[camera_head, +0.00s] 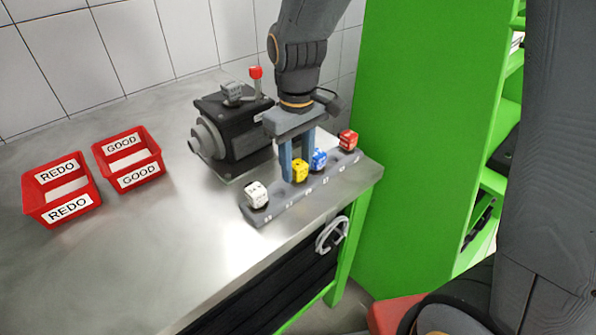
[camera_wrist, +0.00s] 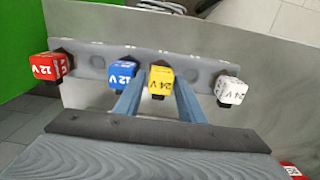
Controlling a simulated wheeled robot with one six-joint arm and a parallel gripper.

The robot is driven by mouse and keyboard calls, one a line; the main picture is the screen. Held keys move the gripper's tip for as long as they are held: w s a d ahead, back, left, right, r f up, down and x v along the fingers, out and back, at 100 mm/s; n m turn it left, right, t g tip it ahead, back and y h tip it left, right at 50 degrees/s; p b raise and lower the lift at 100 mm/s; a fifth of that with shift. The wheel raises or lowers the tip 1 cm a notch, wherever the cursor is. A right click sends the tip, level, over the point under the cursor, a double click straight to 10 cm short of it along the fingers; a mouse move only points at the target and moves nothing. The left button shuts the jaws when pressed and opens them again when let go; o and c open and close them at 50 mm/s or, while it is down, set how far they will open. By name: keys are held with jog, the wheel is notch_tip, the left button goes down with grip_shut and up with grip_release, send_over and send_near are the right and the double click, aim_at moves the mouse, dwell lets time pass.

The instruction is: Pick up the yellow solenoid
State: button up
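The yellow solenoid (camera_head: 300,171) stands on the grey holder strip (camera_head: 291,207), between the white solenoid (camera_head: 257,195) and the blue solenoid (camera_head: 318,160). In the wrist view the yellow solenoid (camera_wrist: 161,80) is marked 24 V. My gripper (camera_head: 298,163) points down over the strip. Its two blue-grey fingers are apart, and in the wrist view my gripper (camera_wrist: 157,88) has a gap between the fingers with the yellow solenoid in line with it. I cannot tell whether the fingers touch the solenoid. The lower part of the solenoid is partly hidden.
The blue solenoid (camera_wrist: 123,73) is close beside the left finger in the wrist view. A red solenoid (camera_head: 348,140) stands at the strip's far end. A black pump (camera_head: 235,130) is behind. Red REDO (camera_head: 62,190) and GOOD (camera_head: 129,158) bins stand left. The table between is clear.

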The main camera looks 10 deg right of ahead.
aim_at(297, 163)
jog(key=c, duration=0.7)
jog(key=shift+o, duration=0.2)
notch_tip(297, 163, up, 10)
jog(key=shift+r+b, duration=0.1)
jog(key=shift+b, duration=0.6)
